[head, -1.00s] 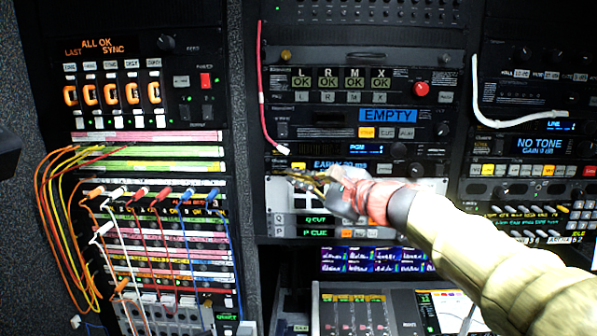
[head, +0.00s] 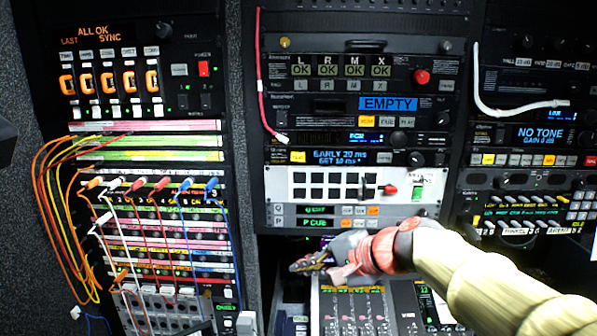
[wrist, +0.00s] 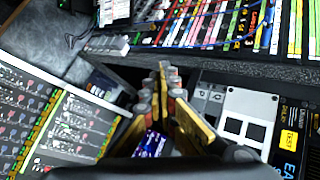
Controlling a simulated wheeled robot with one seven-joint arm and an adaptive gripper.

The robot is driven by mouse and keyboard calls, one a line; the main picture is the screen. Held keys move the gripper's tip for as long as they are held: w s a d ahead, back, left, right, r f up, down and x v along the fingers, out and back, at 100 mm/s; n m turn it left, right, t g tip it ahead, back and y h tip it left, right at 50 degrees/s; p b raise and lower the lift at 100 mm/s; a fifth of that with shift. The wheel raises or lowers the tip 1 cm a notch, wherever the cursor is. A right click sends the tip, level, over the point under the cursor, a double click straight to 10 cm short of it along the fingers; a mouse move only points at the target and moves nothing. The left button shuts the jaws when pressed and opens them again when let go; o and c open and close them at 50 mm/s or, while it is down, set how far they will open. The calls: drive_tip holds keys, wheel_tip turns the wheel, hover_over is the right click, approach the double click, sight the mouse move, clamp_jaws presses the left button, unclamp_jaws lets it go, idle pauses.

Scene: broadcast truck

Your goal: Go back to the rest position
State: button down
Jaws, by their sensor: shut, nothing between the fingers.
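My gripper (head: 306,266) is in the lower middle of the head view, in front of the dark gap below the middle rack and above the mixing console. Its fingers point left and are shut with nothing between them. My arm, in a pale sleeve, comes in from the lower right. In the wrist view my gripper (wrist: 163,70) shows its two yellow-edged fingers together, over a dark gap. The fingers look apart from the rack and the console, though the exact distance is hard to tell.
The mixing console (head: 352,310) lies just below my gripper. The white button panel (head: 300,190) with a red knob is above it. The left patch bay (head: 150,225) carries several hanging cables. A pink cable (head: 258,80) and a white cable (head: 480,85) hang on the racks.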

drive_tip(key=s+d+f+n+h+b, duration=0.2)
drive_tip(key=s+d+f+b, duration=0.3)
drive_tip(key=s+f, duration=0.3)
drive_tip(key=s+d+f+n+g+h+b, duration=0.1)
drive_tip(key=s+d+f+n+h+b, duration=0.2)
drive_tip(key=s+f, duration=0.6)
drive_tip(key=s+d+f+n+h+b, duration=0.3)
drive_tip(key=s+d+f+b, duration=0.4)
drive_tip(key=f, duration=0.4)
drive_tip(key=s+d, duration=0.1)
drive_tip(key=d, duration=0.1)
drive_tip(key=shift+s+d+n, duration=0.3)
drive_tip(key=shift+s, duration=0.05)
